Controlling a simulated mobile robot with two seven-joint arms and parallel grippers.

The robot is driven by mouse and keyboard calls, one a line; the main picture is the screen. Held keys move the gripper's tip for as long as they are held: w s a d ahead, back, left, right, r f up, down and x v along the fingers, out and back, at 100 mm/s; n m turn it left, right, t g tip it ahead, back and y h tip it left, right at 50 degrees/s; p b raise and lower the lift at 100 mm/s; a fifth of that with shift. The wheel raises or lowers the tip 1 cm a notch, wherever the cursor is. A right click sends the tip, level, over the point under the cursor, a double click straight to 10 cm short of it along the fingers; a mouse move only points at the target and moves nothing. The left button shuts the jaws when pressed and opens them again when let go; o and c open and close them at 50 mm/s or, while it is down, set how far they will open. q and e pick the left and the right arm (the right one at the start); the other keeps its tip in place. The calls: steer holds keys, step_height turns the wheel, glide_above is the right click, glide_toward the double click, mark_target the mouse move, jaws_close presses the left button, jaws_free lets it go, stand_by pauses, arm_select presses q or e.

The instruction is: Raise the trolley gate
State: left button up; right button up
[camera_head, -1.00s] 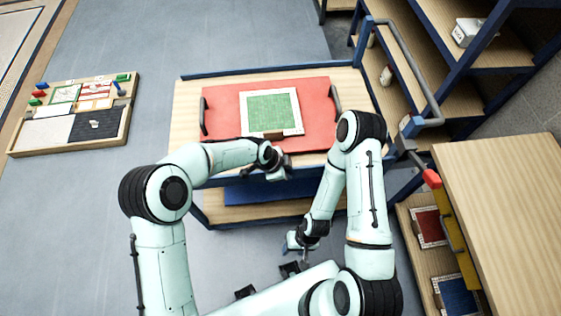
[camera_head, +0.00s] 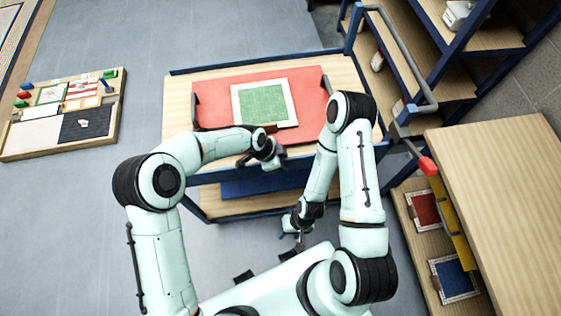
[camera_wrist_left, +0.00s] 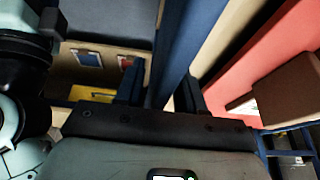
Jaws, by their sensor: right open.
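The trolley (camera_head: 180,95) stands ahead of me with a wooden top and blue rails. A blue panel (camera_head: 255,185), which looks like its lowered gate, hangs below the near edge of the top. My left gripper (camera_head: 272,163) is at that near edge, above the panel. In the left wrist view a blue bar (camera_wrist_left: 185,45) runs down between the two dark fingers of my left gripper (camera_wrist_left: 160,92); I cannot tell whether they press on it. My right gripper (camera_head: 295,232) is open, low in front of the trolley, apart from it.
A red board (camera_head: 212,105) with a green mosaic panel (camera_head: 263,100) lies on the trolley top. A blue-framed shelf (camera_head: 455,75) and a wooden cabinet (camera_head: 500,190) stand at the right. A parts tray (camera_head: 115,130) lies at the left. Open floor lies between tray and trolley.

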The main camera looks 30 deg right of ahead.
arm_select(q)
steer(key=shift+a+r, duration=0.1)
steer(key=v, duration=1.3)
steer(key=shift+r, duration=0.1)
steer(key=shift+s, duration=0.1)
